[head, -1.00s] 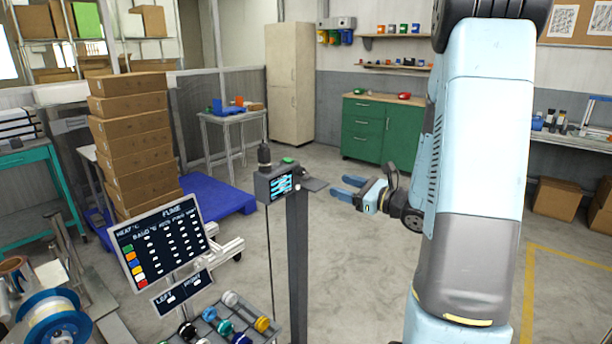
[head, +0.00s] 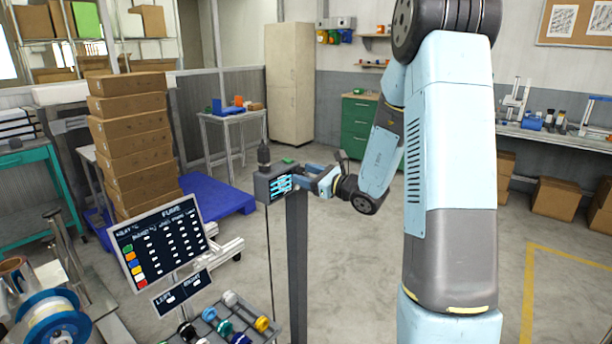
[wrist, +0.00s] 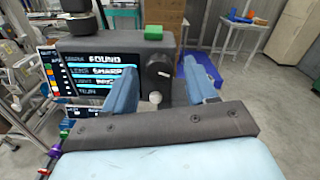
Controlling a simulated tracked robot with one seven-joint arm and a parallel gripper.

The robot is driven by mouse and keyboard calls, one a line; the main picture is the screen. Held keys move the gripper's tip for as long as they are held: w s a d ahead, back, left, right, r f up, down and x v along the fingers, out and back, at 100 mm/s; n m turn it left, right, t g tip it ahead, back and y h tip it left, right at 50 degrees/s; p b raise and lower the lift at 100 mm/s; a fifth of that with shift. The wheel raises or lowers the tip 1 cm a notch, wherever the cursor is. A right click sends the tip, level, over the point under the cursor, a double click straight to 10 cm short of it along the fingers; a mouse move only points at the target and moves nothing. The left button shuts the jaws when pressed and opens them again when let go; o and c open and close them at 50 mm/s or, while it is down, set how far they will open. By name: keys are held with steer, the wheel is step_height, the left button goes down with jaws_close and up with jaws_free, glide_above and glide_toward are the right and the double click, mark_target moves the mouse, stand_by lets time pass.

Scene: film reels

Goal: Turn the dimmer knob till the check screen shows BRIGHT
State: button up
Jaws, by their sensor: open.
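The check screen (wrist: 95,72) is lit on the front of a dark box (head: 264,188). In the wrist view its upper rows read FOUND and SHARP; the value in the row below, which seems to be labelled LIGHT, is too blurred to read. A dark round knob (wrist: 158,70) with a pale mark sits right of the screen. My gripper (wrist: 163,88) is open, its blue fingers on either side of the knob, apart from it as far as I can tell. It also shows at the box in the head view (head: 300,178). The left finger covers part of the screen's right edge.
A small white ball-shaped part (wrist: 155,97) sits below the knob. A green button (wrist: 153,32) and a black cylinder are on the box's top. A dark post (head: 297,270) carries the box. A chart board (head: 160,245) and a rack of reels (head: 262,338) stand left and below.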

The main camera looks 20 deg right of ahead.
steer(key=shift+w+a, duration=0.1)
steer(key=shift+a, duration=0.05)
steer(key=c, duration=1)
steer(key=shift+c, duration=0.3)
